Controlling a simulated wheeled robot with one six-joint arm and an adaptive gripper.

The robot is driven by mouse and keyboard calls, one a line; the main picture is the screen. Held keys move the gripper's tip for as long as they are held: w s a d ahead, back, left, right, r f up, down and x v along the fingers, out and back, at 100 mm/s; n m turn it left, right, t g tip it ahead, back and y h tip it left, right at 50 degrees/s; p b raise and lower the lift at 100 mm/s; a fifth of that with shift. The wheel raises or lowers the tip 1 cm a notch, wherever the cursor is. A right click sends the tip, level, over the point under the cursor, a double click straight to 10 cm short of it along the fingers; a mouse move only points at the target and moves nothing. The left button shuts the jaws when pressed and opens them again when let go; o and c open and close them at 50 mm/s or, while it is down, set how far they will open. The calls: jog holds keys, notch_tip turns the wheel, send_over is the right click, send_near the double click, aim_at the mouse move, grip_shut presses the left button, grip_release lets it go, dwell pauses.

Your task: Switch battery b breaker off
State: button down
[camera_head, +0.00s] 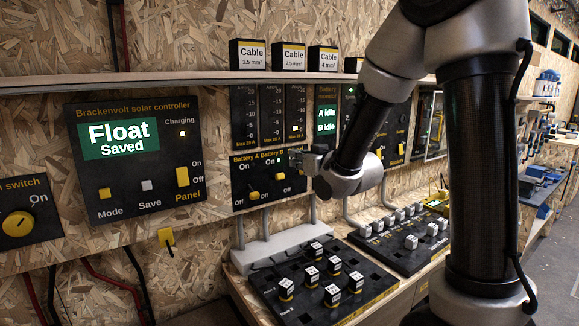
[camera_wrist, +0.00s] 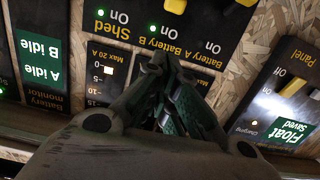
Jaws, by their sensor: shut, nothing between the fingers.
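The black breaker panel (camera_head: 238,200) hangs on the chipboard wall, with yellow levers for Battery A and Battery B. The battery B breaker lever (camera_head: 280,176) is in the higher position, nearer On, and a green lamp is lit beside its On label. The Battery A lever (camera_head: 254,195) sits lower, nearer Off. The wrist view shows the panel upside down, with the battery B lever (camera_wrist: 175,5) at the top edge. My gripper (camera_head: 293,158) is shut and empty in front of the panel's upper right. Its fingertips (camera_wrist: 165,62) appear near the Battery B label; contact cannot be told.
The solar controller (camera_head: 140,190) is left of the panel. Meters (camera_head: 271,115) and the battery monitor (camera_head: 326,118) are above it, under a shelf with cable boxes (camera_head: 248,55). A black board with several knobs (camera_head: 265,278) lies below. My arm hides the panel's right part.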

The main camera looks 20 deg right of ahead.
jog(key=shift+r, duration=0.2)
jog(key=shift+w, duration=0.1)
send_over(277, 178)
jog(key=d, duration=0.1)
jog(key=shift+w+d+f, duration=0.15)
jog(key=shift+w+f, duration=0.1)
jog(key=shift+f, duration=0.3)
jog(key=shift+w+f, duration=0.3)
jog(key=shift+w, duration=0.2)
jog(key=shift+s+f, duration=0.3)
jog(key=shift+f, duration=0.2)
jog(key=shift+s+f, duration=0.3)
jog(key=shift+f, duration=0.2)
jog(key=shift+s+d+f, duration=0.1)
jog(key=shift+s+f, duration=0.15)
jog(key=shift+f, duration=0.25)
jog(key=shift+f+t, duration=0.15)
jog(key=shift+t, duration=0.15)
